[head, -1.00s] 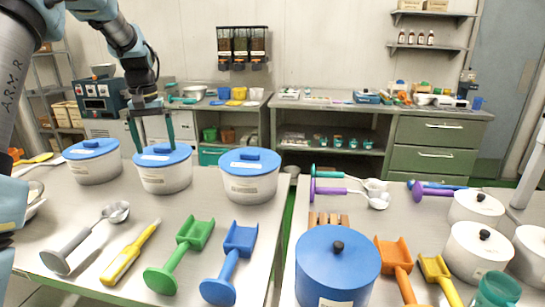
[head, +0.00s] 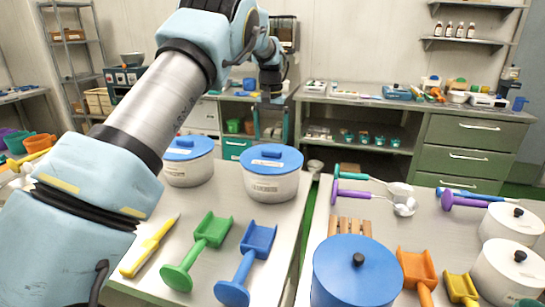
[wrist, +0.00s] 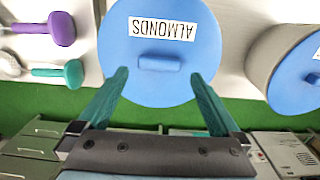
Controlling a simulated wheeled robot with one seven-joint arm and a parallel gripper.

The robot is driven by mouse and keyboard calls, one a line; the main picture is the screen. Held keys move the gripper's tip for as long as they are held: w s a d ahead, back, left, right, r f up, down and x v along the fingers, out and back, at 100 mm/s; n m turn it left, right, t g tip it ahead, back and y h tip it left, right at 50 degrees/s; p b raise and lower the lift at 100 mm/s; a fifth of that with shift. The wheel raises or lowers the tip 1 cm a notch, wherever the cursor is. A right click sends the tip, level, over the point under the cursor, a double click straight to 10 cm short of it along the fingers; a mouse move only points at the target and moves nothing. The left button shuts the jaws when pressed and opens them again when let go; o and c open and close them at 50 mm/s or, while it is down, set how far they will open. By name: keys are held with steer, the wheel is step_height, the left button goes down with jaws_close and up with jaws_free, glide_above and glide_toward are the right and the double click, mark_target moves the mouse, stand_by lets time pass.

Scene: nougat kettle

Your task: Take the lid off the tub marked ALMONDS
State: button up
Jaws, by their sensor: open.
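The ALMONDS tub (head: 272,188) is white with a blue lid (head: 290,160) and stands near the right edge of the left table. In the wrist view its round blue lid (wrist: 160,25) carries the ALMONDS label, upside down, and a raised blue bar handle (wrist: 160,62). My gripper (wrist: 160,76) is open and empty, its two teal fingers apart and reaching over the lid's near part, one to each side of the handle. In the head view my gripper (head: 270,130) hangs above and behind this tub. Contact with the lid cannot be told.
Another blue-lidded tub (head: 188,172) stands close on the left, partly behind my arm. Green (head: 205,245) and blue (head: 248,258) scoops lie in front. A blue pot (head: 350,275) and ladles (head: 375,195) are on the right table, across a gap.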

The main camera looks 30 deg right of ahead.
mark_target(272, 150)
steer(key=shift+d+f+p, duration=0.1)
steer(key=shift+f+p, duration=1.3)
steer(key=shift+f, duration=1.15)
steer(key=c, duration=1.1)
steer(key=shift+w+r, duration=0.1)
steer(key=shift+r, duration=6.45)
